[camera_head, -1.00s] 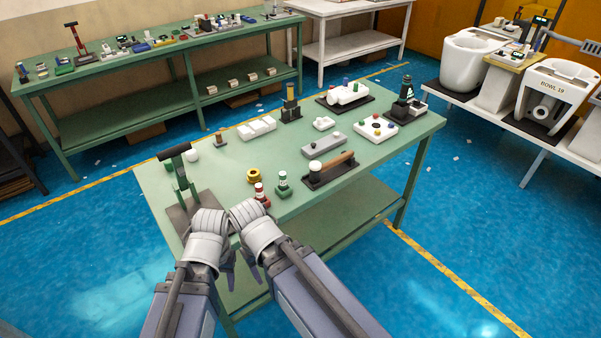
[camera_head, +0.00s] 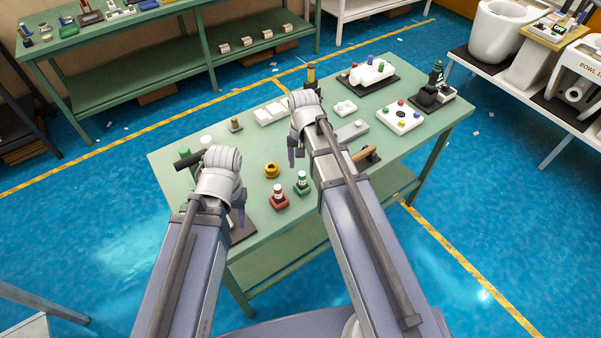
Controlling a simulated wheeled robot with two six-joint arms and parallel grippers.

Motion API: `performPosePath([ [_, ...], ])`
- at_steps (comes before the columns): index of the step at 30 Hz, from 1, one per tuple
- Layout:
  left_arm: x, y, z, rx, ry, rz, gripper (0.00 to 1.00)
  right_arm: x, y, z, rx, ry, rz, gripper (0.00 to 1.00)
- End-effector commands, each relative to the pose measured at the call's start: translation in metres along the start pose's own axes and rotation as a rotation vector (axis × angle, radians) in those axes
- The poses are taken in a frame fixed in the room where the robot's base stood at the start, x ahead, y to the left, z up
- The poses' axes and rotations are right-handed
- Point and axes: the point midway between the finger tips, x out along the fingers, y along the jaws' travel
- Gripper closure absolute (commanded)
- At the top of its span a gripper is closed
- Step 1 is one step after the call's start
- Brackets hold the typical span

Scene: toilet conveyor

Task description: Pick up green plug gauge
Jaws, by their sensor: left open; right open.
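The green plug gauge (camera_head: 302,183), a small green base with an upright white-banded plug, stands on the near part of the green table (camera_head: 262,236). A similar red one (camera_head: 279,197) stands just left of it. My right gripper (camera_head: 298,158) is above and slightly beyond the green plug gauge, fingers pointing down, open and empty, apart from it. My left gripper (camera_head: 238,214) is low at the table's left end, left of the red gauge, open; my wrist partly hides its fingers.
A black-handled stand (camera_head: 188,160) is partly hidden behind my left wrist. White blocks (camera_head: 271,113), a white tray with coloured knobs (camera_head: 400,117) and a black device (camera_head: 436,80) stand farther back.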

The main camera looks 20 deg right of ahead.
Motion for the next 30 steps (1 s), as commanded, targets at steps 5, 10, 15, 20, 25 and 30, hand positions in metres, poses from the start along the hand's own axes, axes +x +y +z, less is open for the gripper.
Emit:
performPosePath([
  [5,0.012,0.001,-0.001,0.0,0.0,0.0,0.5,0.012,0.0,0.0,-0.002,0.0,0.0,0.33],
  [10,0.027,0.003,-0.002,-0.001,0.0,0.0,0.5,0.027,0.0,0.0,-0.003,0.0,0.0,0.33],
  [15,0.027,0.003,-0.002,-0.001,0.0,0.0,0.5,0.027,-0.001,0.0,-0.003,0.0,0.0,0.33],
  [20,0.033,0.003,-0.002,-0.001,0.0,0.0,0.5,0.034,-0.001,-0.001,-0.003,0.0,0.0,0.33],
  [25,0.052,0.005,-0.003,-0.001,0.0,0.0,0.5,0.052,-0.002,-0.004,-0.003,0.0,0.0,0.33],
  [30,0.073,0.007,-0.004,-0.001,0.0,0.0,0.5,0.073,-0.002,-0.005,-0.003,0.0,0.0,0.33],
])
